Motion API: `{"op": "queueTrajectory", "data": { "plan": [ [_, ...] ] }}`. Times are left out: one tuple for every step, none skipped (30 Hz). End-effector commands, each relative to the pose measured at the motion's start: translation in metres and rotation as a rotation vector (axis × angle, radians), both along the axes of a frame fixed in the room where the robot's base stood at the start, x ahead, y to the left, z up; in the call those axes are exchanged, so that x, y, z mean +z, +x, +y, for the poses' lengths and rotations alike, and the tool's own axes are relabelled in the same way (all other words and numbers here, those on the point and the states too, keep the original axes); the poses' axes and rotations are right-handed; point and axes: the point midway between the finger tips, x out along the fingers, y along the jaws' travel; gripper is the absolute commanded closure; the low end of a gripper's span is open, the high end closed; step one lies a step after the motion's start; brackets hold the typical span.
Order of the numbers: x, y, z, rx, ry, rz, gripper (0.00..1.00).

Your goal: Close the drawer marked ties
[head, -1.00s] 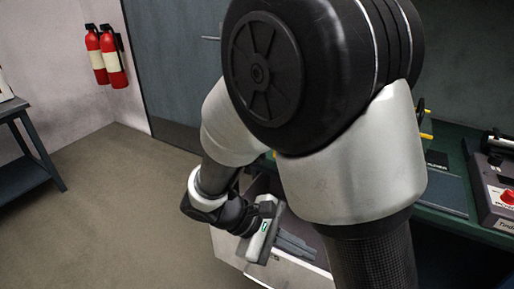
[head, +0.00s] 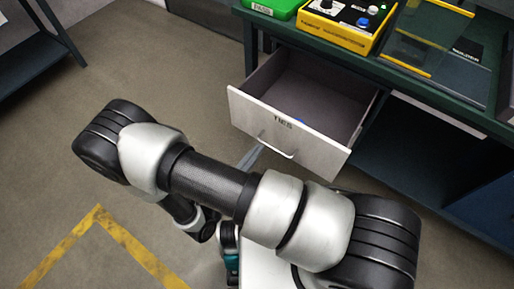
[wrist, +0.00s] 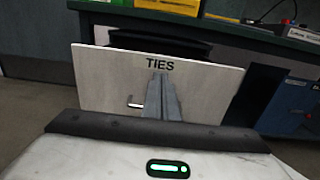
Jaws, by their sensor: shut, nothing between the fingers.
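The drawer marked TIES (head: 250,113) has a pale front and stands pulled out from under the green bench. Its inside is open to view, with a small blue thing (head: 299,121) just behind the front. Its bar handle (head: 280,150) is below the label. In the wrist view the drawer front (wrist: 105,82) faces me, with the label at its top and part of the handle (wrist: 134,104) left of my fingers. My gripper (wrist: 160,74) is shut and empty, pointing at the front below the label. In the head view the fingertips (head: 260,147) are by the handle; I cannot tell whether they touch.
The green bench (head: 345,62) carries a yellow control box (head: 335,28), a green case (head: 273,7) and a clear yellow-edged panel (head: 430,40). A dark blue cabinet (head: 430,160) is right of the drawer. Floor with yellow tape (head: 97,222) is open at left.

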Motion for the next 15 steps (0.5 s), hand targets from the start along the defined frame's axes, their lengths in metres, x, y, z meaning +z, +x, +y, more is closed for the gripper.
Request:
{"op": "queueTrajectory", "data": {
  "plan": [
    [-0.001, 0.009, -0.007, -0.005, 0.0, -0.001, 1.0],
    [-0.001, 0.014, -0.011, -0.006, 0.0, -0.001, 1.0],
    [-0.001, 0.021, -0.017, -0.006, -0.001, -0.001, 1.0],
    [-0.001, 0.026, -0.021, -0.006, -0.001, -0.001, 1.0],
    [-0.001, 0.032, -0.025, -0.007, -0.001, -0.002, 1.0],
    [-0.001, 0.039, -0.03, -0.007, 0.0, 0.0, 1.0],
    [-0.001, 0.044, -0.034, -0.007, 0.0, 0.0, 1.0],
    [-0.001, 0.05, -0.037, -0.007, 0.0, -0.001, 1.0],
    [-0.001, 0.056, -0.042, -0.006, 0.0, -0.001, 1.0],
    [-0.001, 0.06, -0.045, -0.007, 0.001, -0.001, 1.0],
    [-0.001, 0.065, -0.049, -0.007, 0.001, -0.001, 1.0],
    [-0.001, 0.07, -0.052, -0.006, 0.001, -0.001, 1.0],
    [-0.001, 0.074, -0.055, -0.007, 0.001, 0.0, 1.0],
    [-0.001, 0.077, -0.058, -0.006, 0.001, 0.001, 1.0],
    [-0.001, 0.081, -0.06, -0.005, 0.001, 0.001, 1.0]
  ]
}}
